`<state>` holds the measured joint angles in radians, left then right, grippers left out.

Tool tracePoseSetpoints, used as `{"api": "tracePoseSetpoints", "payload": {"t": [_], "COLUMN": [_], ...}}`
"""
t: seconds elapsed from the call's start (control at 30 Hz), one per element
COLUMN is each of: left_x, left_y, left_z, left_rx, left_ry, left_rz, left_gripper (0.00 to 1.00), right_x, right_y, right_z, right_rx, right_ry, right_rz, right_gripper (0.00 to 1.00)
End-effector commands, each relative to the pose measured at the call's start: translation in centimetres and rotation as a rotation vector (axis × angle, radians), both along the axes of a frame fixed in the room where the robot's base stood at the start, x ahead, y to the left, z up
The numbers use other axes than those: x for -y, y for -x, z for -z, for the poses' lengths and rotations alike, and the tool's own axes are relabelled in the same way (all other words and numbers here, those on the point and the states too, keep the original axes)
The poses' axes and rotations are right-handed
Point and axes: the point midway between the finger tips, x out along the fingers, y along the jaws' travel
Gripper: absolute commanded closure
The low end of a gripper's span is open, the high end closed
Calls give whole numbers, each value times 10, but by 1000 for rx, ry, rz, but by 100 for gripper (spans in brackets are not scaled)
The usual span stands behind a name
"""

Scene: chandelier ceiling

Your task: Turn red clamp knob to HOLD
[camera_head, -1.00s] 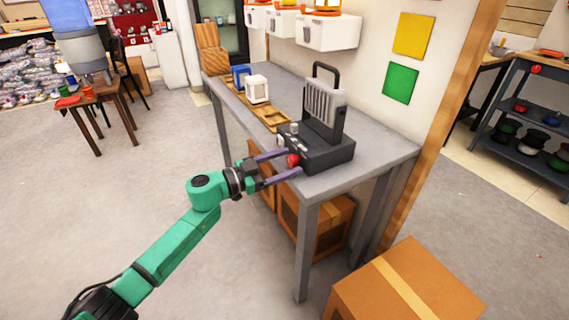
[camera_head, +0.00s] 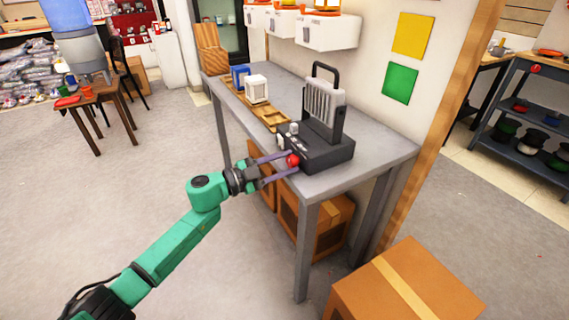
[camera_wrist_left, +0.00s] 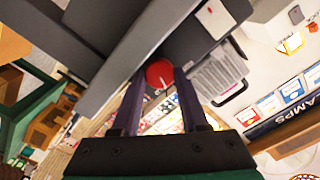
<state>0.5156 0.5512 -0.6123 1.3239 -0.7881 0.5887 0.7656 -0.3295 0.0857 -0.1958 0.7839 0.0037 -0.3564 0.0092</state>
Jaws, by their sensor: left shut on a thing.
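The red clamp knob (camera_head: 293,160) is on the front of a dark grey machine (camera_head: 325,150) with a ribbed upright plate and black handle, near the table's front edge. My left gripper (camera_head: 290,162) is shut on the knob, with one purple finger on each side of it. In the left wrist view the knob (camera_wrist_left: 159,74) sits between the two fingertips (camera_wrist_left: 158,80), and a light mark shows on its face. The HOLD label cannot be read in these frames. My right gripper is not in view.
The machine stands on a grey table (camera_head: 375,150). A wooden tray (camera_head: 268,115) with a white block (camera_head: 257,88) and a blue block (camera_head: 240,76) lies behind it. A cardboard box (camera_head: 405,290) stands on the floor at front right.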

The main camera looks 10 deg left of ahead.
Motion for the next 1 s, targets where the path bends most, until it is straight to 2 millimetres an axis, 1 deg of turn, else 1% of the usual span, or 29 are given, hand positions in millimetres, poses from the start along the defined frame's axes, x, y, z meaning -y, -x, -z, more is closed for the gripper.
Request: {"api": "tracePoseSetpoints", "payload": {"t": [0.07,0.2,0.23,0.27,0.3,0.53,0.77,0.87,1.0], "left_x": [0,0,0,0,0,0,1,0,0], "left_y": [0,0,0,0,0,1,1,0,0], "left_z": [0,1,1,1,0,1,1,0,1], "left_rx": [0,-1,-2,-2,-1,-3,-25,-105,-302], "left_ry": [-1,-1,0,0,0,0,14,73,218], "left_rz": [1,1,1,1,1,2,2,2,1], "left_gripper": [100,100,52,41,26,26,26,26,26], "right_x": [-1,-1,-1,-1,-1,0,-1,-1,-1], "right_y": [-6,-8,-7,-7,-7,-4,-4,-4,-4], "right_z": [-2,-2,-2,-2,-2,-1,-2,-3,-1], "right_rx": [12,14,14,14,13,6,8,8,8], "right_ry": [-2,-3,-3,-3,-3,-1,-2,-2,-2], "right_rz": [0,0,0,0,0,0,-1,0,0], "right_gripper": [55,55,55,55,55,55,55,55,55]}}
